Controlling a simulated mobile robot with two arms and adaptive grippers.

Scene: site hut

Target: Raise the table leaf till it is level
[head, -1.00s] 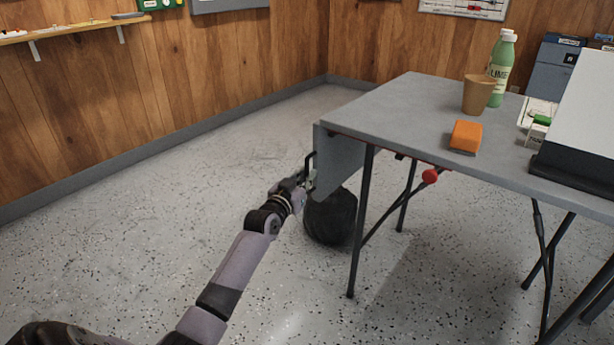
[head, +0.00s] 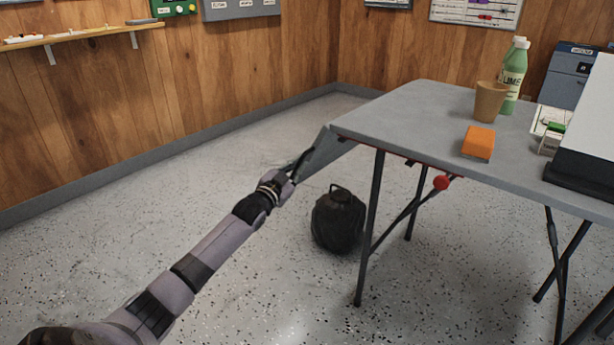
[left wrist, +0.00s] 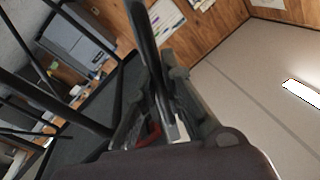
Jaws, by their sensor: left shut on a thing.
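The grey table (head: 420,120) stands at the right in the head view. Its leaf (head: 327,149) hangs from the table's left end, sloping down and outward to the left, partly raised and not level with the top. My left gripper (head: 297,168) is at the leaf's outer edge, shut on the dark leaf handle there. The left wrist view shows the gripper's fingers (left wrist: 165,95) close up, with the table's underside and legs at left; the grip itself is partly hidden. A red knob (head: 441,182) sits under the table's front edge. My right gripper is not in view.
A dark round bag-like object (head: 338,218) stands on the floor under the leaf's side. On the table are an orange block (head: 478,142), a brown cup (head: 490,101) and a green bottle (head: 514,75). The floor to the left is clear.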

